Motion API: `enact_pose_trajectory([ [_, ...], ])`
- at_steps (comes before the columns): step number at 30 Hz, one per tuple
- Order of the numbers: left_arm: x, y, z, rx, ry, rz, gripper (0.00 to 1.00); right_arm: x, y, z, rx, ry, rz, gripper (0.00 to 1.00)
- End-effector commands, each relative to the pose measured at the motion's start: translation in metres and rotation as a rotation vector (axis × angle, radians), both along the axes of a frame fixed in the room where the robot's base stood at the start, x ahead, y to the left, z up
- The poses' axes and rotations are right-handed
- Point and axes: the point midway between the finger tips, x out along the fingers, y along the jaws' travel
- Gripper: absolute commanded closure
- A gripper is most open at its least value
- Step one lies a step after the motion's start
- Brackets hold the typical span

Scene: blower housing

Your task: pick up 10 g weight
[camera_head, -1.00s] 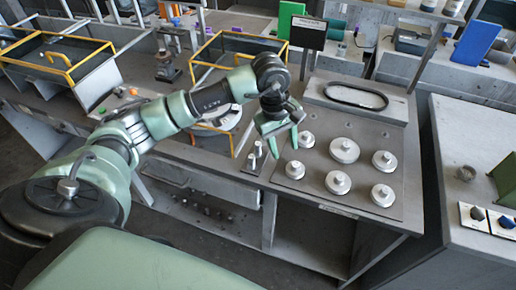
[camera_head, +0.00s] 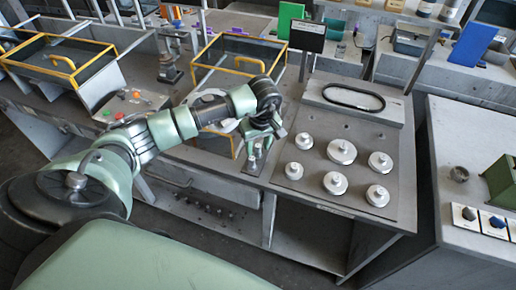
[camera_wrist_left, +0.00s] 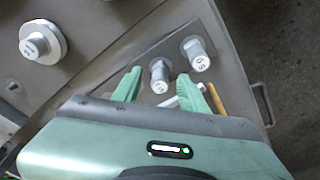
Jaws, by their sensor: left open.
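Two small metal cylinder weights stand at the left edge of the weight plate, best seen in the left wrist view. One weight (camera_wrist_left: 158,76), its marking too blurred to read, is between my open left fingers. The other weight (camera_wrist_left: 198,53) stands beyond the right finger, with a mark like 50 turned over. I cannot tell for sure which is the 10 g weight. My left gripper (camera_wrist_left: 160,80) is open and empty, pointing down; in the head view it (camera_head: 259,140) is just above the small weights, partly hiding them. My right gripper is out of view.
Several larger round weights, such as one (camera_head: 342,151), stand on the grey weight plate (camera_head: 310,206) to the right. A black belt ring (camera_head: 354,96) lies behind them. A yellow-framed bin (camera_head: 237,35) and a small black display (camera_head: 307,35) stand behind my gripper.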

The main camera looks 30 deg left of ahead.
Motion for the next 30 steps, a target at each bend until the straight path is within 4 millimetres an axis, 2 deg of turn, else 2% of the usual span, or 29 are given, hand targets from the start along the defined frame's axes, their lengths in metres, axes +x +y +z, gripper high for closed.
enact_pose_trajectory([
  [3,0.0,0.0,0.0,-0.001,-0.001,0.0,0.6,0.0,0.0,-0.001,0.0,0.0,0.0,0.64],
  [7,0.0,0.0,0.0,-0.001,-0.001,0.0,0.96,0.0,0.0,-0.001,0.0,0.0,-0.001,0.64],
  [8,0.0,0.0,0.0,-0.001,-0.001,0.0,1.0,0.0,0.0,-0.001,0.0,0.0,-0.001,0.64],
  [17,0.0,0.0,0.001,-0.001,-0.001,0.001,1.0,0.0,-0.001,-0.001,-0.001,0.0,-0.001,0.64],
  [22,0.001,0.0,0.008,0.0,-0.004,0.001,1.0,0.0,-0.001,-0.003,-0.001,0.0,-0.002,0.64],
  [26,0.002,0.001,0.024,0.0,-0.006,0.001,1.0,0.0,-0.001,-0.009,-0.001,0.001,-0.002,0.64],
  [30,0.002,0.001,0.054,0.0,-0.009,0.0,1.0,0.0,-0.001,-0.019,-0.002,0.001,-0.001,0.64],
])
